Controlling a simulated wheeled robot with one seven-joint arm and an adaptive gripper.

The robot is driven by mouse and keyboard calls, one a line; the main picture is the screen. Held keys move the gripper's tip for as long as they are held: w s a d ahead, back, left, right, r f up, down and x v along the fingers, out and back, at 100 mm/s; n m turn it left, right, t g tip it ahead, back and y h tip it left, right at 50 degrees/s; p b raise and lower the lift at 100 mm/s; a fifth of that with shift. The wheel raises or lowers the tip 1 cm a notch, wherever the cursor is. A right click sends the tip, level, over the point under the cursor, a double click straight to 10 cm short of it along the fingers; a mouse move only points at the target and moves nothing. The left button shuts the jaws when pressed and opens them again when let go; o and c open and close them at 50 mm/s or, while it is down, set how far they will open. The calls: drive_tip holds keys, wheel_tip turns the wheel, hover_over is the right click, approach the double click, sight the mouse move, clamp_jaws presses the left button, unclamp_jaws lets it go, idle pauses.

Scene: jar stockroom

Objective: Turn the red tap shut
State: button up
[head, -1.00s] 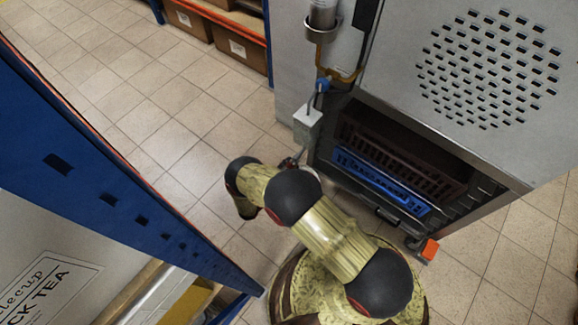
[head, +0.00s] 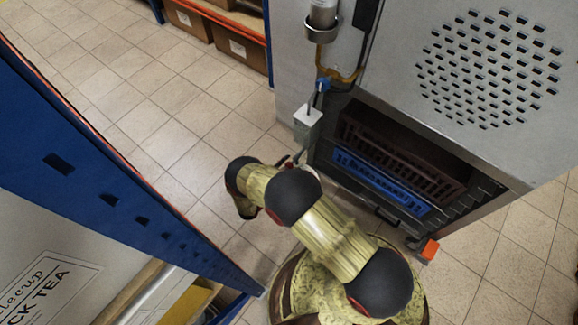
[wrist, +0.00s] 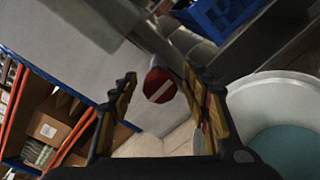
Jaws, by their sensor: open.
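The red tap (wrist: 160,84) shows in the wrist view as a round red knob with a pale stripe across its face, at the end of a grey pipe. My gripper (wrist: 160,77) is open, with one finger on each side of the knob in the picture. I cannot tell whether the fingertips reach around it or touch it. In the head view a small bit of red (head: 289,165) shows just beyond my arm's dark joint. My gripper is mostly hidden there behind my own arm.
A steel machine (head: 440,50) stands at the right, with a blue crate (head: 380,182) in its lower opening. A blue tap (head: 322,85) and grey box (head: 307,122) are on its left side. A pale tub (wrist: 270,95) is at right. Blue shelving (head: 90,170) stands left; tiled floor lies between.

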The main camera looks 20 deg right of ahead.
drive_tip(key=shift+a, duration=0.1)
drive_tip(key=v, duration=1.1)
drive_tip(key=shift+s+a, duration=0.25)
drive_tip(key=shift+a, duration=0.05)
